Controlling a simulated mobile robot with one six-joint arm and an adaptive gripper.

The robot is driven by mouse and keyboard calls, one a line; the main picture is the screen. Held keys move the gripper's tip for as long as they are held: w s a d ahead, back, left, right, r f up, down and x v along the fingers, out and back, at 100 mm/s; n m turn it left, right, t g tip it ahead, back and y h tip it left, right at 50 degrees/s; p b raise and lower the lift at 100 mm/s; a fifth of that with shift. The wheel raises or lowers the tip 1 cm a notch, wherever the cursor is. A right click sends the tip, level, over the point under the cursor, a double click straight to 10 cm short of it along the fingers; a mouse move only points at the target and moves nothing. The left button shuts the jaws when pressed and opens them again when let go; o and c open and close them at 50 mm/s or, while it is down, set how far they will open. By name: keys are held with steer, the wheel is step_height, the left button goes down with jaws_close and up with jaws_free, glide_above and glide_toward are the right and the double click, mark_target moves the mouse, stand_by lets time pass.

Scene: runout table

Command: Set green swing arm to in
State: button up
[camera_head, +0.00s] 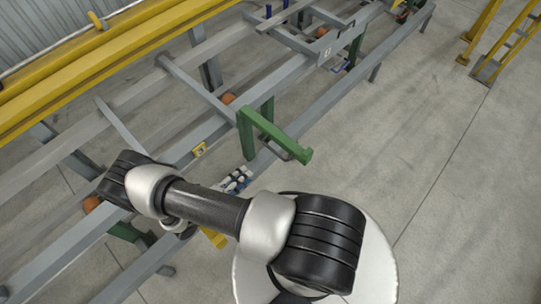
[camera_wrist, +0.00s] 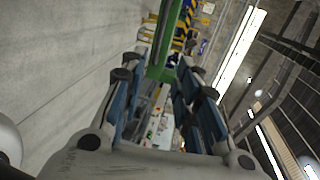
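The green swing arm (camera_head: 277,132) is a bar on top of a green upright at the runout table's side. Its free end points to the lower right, out over the floor. In the wrist view the green arm (camera_wrist: 165,42) runs up the picture ahead of my gripper (camera_wrist: 161,75). My gripper's blue-padded fingers are spread apart, one on each side of the green arm's near end. I cannot tell whether they touch it. In the head view my gripper (camera_head: 237,180) is partly hidden behind my forearm, below and left of the green upright.
The grey runout table frame (camera_head: 205,130) runs diagonally, with a yellow beam (camera_head: 110,62) along its far side. Orange round parts (camera_head: 228,99) show among the rails. A yellow structure (camera_head: 505,45) stands at upper right. The concrete floor at right is clear.

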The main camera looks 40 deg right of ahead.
mark_target(275, 152)
steer(key=b+x, duration=0.1)
steer(key=x, duration=1.6)
steer(key=shift+d+f+b, duration=0.15)
steer(key=shift+d+b, duration=0.1)
steer(key=shift+b, duration=0.1)
steer(key=shift+c, duration=0.4)
jaws_close()
